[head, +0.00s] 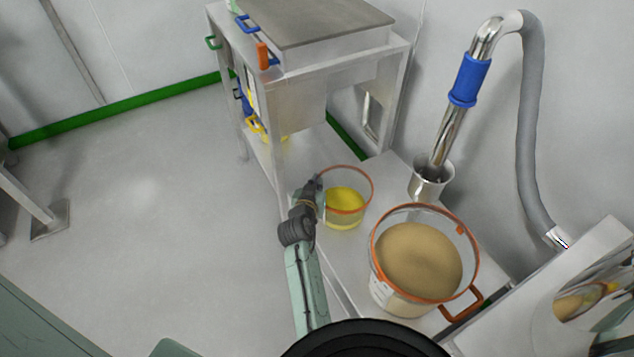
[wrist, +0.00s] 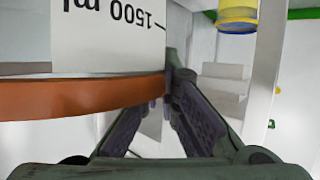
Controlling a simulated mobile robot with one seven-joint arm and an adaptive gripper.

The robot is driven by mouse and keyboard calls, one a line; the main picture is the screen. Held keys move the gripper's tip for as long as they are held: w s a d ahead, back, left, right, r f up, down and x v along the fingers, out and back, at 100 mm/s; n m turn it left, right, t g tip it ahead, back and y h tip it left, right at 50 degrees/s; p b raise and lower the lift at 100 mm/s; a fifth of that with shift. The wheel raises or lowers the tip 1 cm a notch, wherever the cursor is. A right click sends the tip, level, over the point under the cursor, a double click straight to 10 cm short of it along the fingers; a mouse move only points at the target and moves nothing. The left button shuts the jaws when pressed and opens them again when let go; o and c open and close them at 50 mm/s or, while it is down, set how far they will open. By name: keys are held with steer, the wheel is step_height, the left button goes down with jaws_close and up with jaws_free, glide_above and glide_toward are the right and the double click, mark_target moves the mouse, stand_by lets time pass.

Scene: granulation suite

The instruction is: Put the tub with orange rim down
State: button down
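The clear tub with orange rim (head: 345,223) holds something yellow and is upright at the left edge of the steel bench top (head: 397,172). I cannot tell whether its base touches the bench. My gripper (head: 319,184) is at the left side of its rim. In the wrist view, the fingertips (wrist: 168,84) close together on the edge of the orange rim (wrist: 80,98), below a white panel marked 1500 ml that appears upside down. The far fingertip contact is partly hidden.
A larger orange-rimmed bucket of beige powder (head: 418,262) stands close by at the right front. A steel cup (head: 431,184) with a suction pipe (head: 452,130) in it is behind. A steel cabinet (head: 325,50) stands at the back; open floor lies left.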

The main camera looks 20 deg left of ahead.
steer(key=c, duration=1.8)
jaws_free()
steer(key=shift+r, duration=0.1)
